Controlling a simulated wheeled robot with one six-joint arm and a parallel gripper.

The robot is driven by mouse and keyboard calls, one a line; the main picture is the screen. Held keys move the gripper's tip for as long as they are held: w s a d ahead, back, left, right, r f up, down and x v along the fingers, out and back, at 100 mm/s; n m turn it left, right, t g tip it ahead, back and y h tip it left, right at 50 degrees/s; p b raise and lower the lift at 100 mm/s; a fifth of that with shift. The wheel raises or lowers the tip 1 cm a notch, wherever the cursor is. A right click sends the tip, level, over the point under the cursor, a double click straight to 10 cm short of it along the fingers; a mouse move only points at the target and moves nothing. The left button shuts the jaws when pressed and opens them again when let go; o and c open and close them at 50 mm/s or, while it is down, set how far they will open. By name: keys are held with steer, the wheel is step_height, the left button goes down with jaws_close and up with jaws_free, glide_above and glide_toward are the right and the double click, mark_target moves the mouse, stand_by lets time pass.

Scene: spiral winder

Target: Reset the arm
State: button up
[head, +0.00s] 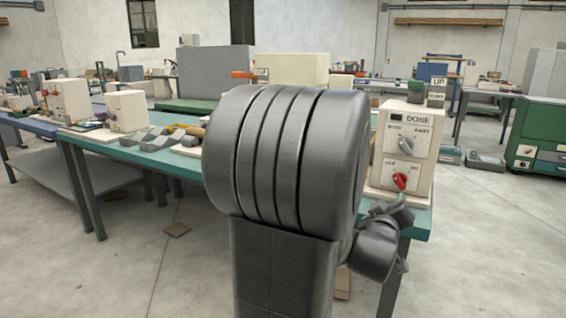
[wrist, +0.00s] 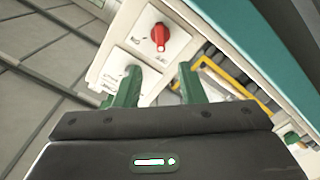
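My arm fills the middle of the head view and hides much of the table behind it. In the wrist view my gripper (wrist: 157,85) has two green fingers set well apart, with nothing held between them. Beyond the fingers is the cream control box (wrist: 102,70), with a red knob (wrist: 160,36) and a grey knob (wrist: 128,72). In the head view the same kind of box (head: 428,130) stands at the table's right end, labelled DONE, with a grey knob (head: 404,143) above a red knob (head: 400,181). The fingers are hard to make out in the head view.
The teal table (head: 420,222) runs behind my arm, with grey blocks (head: 150,138) and cream machines (head: 126,111) to the left. A green cabinet (head: 535,140) stands at right. The floor at lower right is clear.

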mark_target(399, 183)
steer(key=b+x, duration=0.1)
steer(key=x, duration=1.1)
steer(key=shift+w, duration=0.15)
steer(key=p+v, duration=0.1)
steer(key=v, duration=1.3)
steer(key=b+x, duration=0.1)
steer(key=x, duration=1.2)
steer(key=shift+w+d+f, duration=0.15)
steer(key=shift+w+d, duration=0.05)
steer(key=shift+w, duration=0.1)
steer(key=shift+w+d, duration=0.1)
steer(key=shift+w, duration=0.05)
steer(key=m+p, duration=0.1)
steer(key=m, duration=0.3)
steer(key=shift+r, duration=0.2)
steer(key=shift+f+m+p, duration=0.1)
steer(key=shift+m+p, duration=1.5)
steer(key=shift+m, duration=1.1)
